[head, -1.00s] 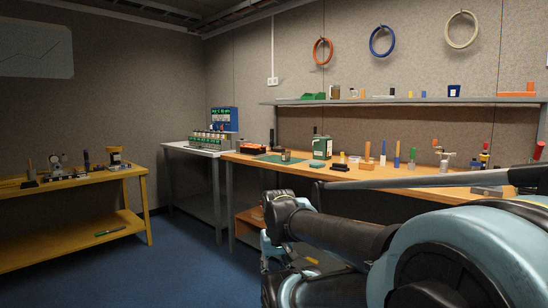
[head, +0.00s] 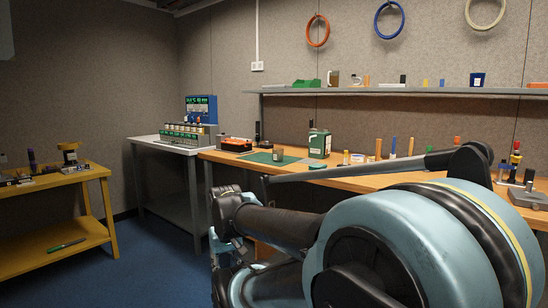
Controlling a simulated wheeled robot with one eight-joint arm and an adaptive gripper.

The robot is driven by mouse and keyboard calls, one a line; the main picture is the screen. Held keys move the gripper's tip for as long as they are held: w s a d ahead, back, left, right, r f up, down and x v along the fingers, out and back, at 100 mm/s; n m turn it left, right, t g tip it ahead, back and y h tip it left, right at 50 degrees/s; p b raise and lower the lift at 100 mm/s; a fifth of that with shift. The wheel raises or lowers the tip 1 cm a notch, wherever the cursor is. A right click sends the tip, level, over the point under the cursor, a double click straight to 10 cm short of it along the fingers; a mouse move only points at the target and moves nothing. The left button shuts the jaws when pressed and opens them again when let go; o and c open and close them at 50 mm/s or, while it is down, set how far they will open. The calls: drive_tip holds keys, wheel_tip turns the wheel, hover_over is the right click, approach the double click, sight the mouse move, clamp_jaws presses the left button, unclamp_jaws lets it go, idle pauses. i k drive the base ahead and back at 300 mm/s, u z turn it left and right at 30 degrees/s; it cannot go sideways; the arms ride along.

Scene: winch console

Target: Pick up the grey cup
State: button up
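A small grey-brown cup (head: 278,153) stands on a green mat (head: 258,158) on the orange-topped workbench, left of a green canister. It looks like the grey cup, though its colour is dull at this distance. My arm fills the lower right of the head view. My gripper (head: 222,246) appears at the arm's far end, low in front of the bench and well apart from the cup. Its fingers are small and partly hidden by the arm, so I cannot tell how they stand.
A green canister (head: 319,144) stands right of the cup, and an orange-and-black box (head: 235,144) stands left of it. A control console (head: 188,134) sits on the grey side table. A shelf (head: 390,90) runs above the bench. A yellow bench (head: 55,182) is at left, with open blue floor between.

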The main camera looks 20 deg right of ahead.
sight(277, 153)
drive_tip(key=z, duration=0.65)
drive_tip(key=i, duration=1.1)
drive_tip(key=z, duration=0.75)
